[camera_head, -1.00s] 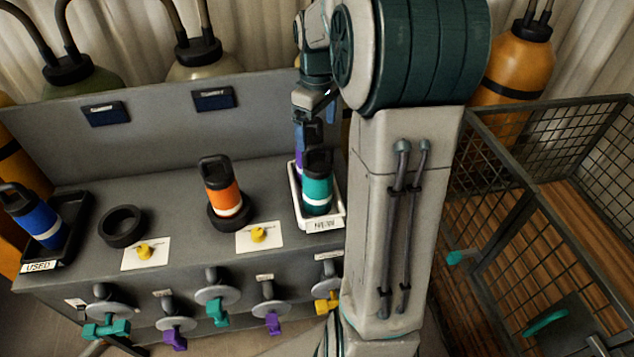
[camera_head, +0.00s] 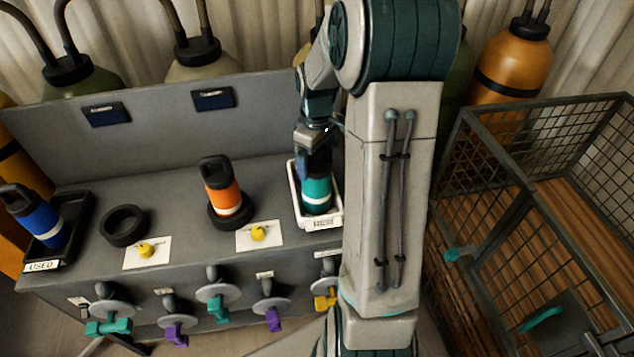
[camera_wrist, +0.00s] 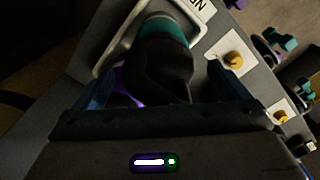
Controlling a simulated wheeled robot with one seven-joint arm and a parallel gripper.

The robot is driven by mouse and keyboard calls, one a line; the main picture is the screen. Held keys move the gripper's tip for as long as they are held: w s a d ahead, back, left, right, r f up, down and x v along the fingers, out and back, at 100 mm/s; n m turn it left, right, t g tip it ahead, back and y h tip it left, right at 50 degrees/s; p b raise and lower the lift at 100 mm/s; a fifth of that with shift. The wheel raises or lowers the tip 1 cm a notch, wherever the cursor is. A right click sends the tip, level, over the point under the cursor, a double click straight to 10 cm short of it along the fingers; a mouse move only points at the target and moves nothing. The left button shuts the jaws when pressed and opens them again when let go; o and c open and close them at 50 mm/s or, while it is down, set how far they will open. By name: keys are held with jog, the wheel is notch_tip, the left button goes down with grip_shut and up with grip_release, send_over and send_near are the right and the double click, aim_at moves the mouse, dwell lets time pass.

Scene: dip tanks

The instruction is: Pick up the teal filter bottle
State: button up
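The teal filter bottle (camera_head: 317,190) with a dark cap stands in the white tray (camera_head: 334,222) at the right of the bench. My gripper (camera_head: 309,158) is at the bottle's top, in front of the dark cap. In the wrist view, the two blue fingers of my gripper (camera_wrist: 166,88) are spread apart, with the dark cap between them and gaps at the sides. The teal body (camera_wrist: 165,27) shows beyond the cap. A purple bottle (camera_wrist: 126,97) shows partly beside the cap, mostly hidden.
An orange bottle (camera_head: 221,197) stands in a dark ring holder, left of the white tray. An empty black ring (camera_head: 123,226) and a blue bottle (camera_head: 35,218) in a black tray are further left. Valve handles line the bench front. A mesh cage (camera_head: 540,150) is at right.

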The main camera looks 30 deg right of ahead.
jog(key=c, duration=1.8)
jog(key=shift+r, duration=0.1)
